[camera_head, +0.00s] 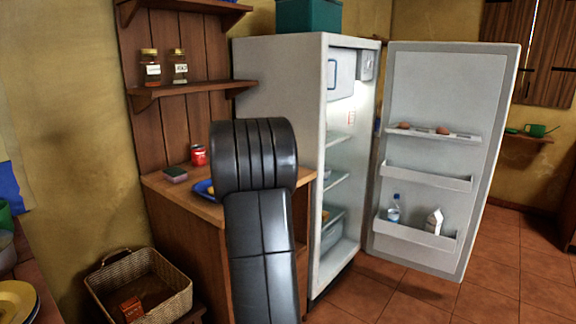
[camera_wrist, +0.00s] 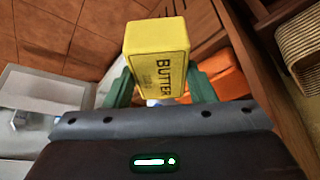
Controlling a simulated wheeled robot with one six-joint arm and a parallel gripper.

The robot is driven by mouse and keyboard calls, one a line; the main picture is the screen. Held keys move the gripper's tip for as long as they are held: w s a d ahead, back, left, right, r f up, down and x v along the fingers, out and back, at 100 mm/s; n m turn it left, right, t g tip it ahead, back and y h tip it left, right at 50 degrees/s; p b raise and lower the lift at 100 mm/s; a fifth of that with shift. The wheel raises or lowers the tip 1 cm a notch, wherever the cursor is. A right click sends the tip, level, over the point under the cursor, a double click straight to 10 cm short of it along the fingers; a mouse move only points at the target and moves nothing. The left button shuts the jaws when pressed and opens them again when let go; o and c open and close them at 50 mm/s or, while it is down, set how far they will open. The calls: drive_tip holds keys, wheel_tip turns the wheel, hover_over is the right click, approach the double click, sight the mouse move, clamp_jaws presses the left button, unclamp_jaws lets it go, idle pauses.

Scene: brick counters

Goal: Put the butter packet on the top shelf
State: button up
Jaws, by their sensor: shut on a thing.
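The yellow butter packet (camera_wrist: 155,45), with "BUTTER" printed on its side, is in the wrist view. My gripper (camera_wrist: 160,84) is shut on it, with a green finger on each side. In the head view my black arm hides the gripper and packet. The fridge (camera_head: 280,90) stands open there. Inside it, an upper shelf (camera_head: 338,141) and a lower shelf (camera_head: 335,182) show partly. The wall also carries a wooden shelf (camera_head: 190,88) with two jars (camera_head: 151,68), and a higher wooden shelf (camera_head: 190,6) at the picture's top.
The fridge door (camera_head: 440,90) is swung wide to the right, with eggs, a bottle (camera_head: 393,208) and a carton (camera_head: 434,221) in its racks. A wooden counter (camera_head: 165,186) with a red can (camera_head: 198,155) stands left of the fridge. A wicker basket (camera_head: 100,285) stands at the lower left.

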drive_tip(key=d+f+b, duration=0.3)
drive_tip(key=d, duration=0.1)
wheel_tip(320, 180, up, 18)
drive_tip(key=w+p, duration=0.3)
drive_tip(key=p, duration=1.9)
drive_tip(key=shift+a+m+p, duration=0.25)
drive_tip(key=shift+m+p, duration=0.15)
